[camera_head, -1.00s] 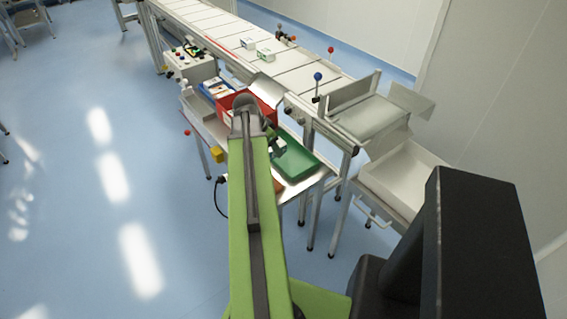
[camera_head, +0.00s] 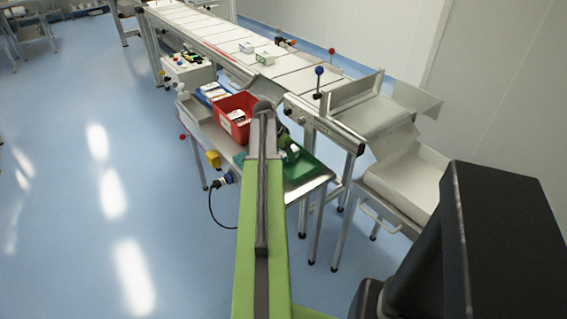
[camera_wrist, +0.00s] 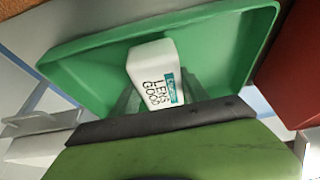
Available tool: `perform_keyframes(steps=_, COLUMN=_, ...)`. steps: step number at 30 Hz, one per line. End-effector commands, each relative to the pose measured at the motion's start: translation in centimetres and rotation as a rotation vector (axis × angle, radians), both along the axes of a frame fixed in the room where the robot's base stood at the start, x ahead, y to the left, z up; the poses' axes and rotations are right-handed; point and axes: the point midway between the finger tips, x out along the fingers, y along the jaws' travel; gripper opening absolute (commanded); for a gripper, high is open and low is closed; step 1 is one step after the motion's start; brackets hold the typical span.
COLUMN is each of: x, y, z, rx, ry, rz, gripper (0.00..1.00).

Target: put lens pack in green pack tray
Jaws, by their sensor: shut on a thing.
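The lens pack (camera_wrist: 153,66) is a small white box with "LENS GOOD" lettering and a teal label. My gripper (camera_wrist: 158,92) is shut on it in the wrist view, one finger on each side. The green pack tray (camera_wrist: 215,45) lies behind the pack in that view, with its rim around it. In the head view the tray (camera_head: 312,172) sits on the side table, right of my arm. The pack (camera_head: 293,151) shows there as a small white patch at the tray's left. I cannot tell whether the pack touches the tray floor.
A red bin (camera_head: 229,110) with white packs stands left of the tray, and a blue container (camera_head: 208,94) is beyond it. The conveyor (camera_head: 235,41) runs behind the table. A white bin (camera_head: 396,188) stands to the right. The floor at left is clear.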

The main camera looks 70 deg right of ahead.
Motion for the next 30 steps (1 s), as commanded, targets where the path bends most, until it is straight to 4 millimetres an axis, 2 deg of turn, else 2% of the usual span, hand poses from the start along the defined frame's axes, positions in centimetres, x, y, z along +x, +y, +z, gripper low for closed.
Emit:
perform_keyframes(steps=9, x=0.0, y=0.0, z=-0.3, rx=0.0, ry=0.0, rz=0.001, gripper=0.06)
perform_keyframes(steps=10, x=0.0, y=0.0, z=-0.2, rx=0.0, ry=0.0, rz=0.0, gripper=0.55)
perform_keyframes(steps=14, x=0.1, y=0.0, z=-0.1, rx=0.0, ry=0.0, rz=0.001, gripper=0.72)
perform_keyframes(steps=25, x=0.1, y=0.0, z=0.1, rx=0.0, ry=0.0, rz=0.001, gripper=0.74)
perform_keyframes(steps=30, x=0.4, y=0.5, z=1.9, rx=0.0, ry=0.0, rz=0.002, gripper=0.74)
